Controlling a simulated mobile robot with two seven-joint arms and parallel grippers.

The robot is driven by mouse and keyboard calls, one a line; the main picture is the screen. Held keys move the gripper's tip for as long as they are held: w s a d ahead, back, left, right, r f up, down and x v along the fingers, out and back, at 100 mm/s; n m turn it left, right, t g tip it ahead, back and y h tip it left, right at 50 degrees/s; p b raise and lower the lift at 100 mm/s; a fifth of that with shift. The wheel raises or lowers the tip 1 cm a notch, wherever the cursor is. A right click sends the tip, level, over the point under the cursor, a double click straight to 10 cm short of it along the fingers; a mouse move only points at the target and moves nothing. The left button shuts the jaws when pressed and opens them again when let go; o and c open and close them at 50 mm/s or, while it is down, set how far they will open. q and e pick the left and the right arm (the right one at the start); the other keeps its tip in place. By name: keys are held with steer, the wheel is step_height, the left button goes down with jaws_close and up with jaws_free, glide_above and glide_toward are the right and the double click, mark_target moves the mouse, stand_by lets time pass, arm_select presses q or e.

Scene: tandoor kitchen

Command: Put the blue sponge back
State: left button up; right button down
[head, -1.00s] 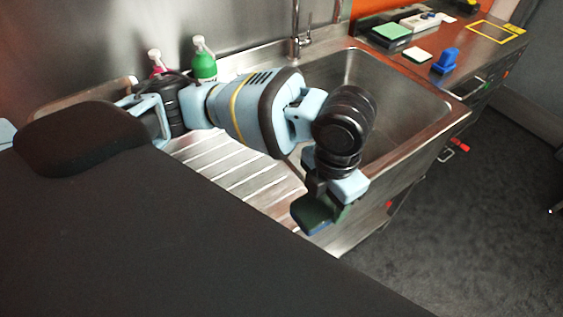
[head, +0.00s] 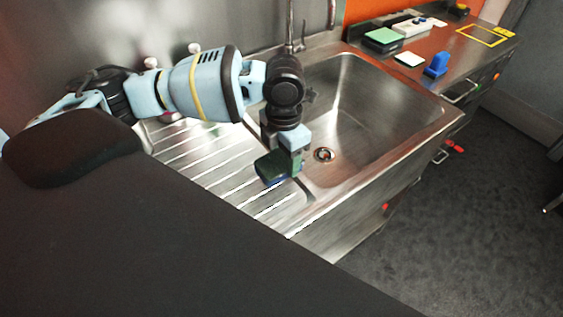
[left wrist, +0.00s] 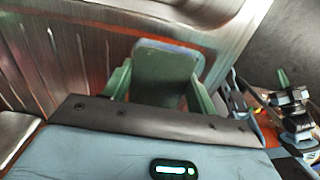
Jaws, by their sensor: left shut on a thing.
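My left gripper (head: 282,164) is shut on the blue sponge (head: 270,181), a small block with a dark green upper face and a blue lower edge. It is held over the ribbed drainboard (head: 205,155), near the edge of the sink basin. In the left wrist view the sponge (left wrist: 165,75) shows as a dark greenish block between the two green fingers. I cannot tell whether it touches the drainboard. At the right of the left wrist view, a mechanism with a green finger (left wrist: 283,78) looks like my right gripper; its opening is unclear.
The empty sink basin (head: 375,105) lies to the right, with a tap (head: 291,30) behind. The right counter holds a green-topped block (head: 382,39), a pale pad (head: 410,60), a blue object (head: 437,65), a white tray (head: 410,26) and a yellow-outlined rectangle (head: 484,35).

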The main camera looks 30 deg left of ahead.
mark_target(281, 156)
arm_select(q)
steer(key=f, duration=0.1)
steer(key=a+f, duration=0.1)
steer(key=f, duration=0.1)
steer(key=shift+w, duration=0.15)
steer(key=shift+d+f, duration=0.1)
steer(key=shift+f, duration=0.2)
steer(key=shift+f, duration=0.4)
steer(key=o, duration=0.9)
steer(key=shift+r, duration=0.15)
step_height(281, 156, up, 13)
steer(key=shift+f, duration=0.2)
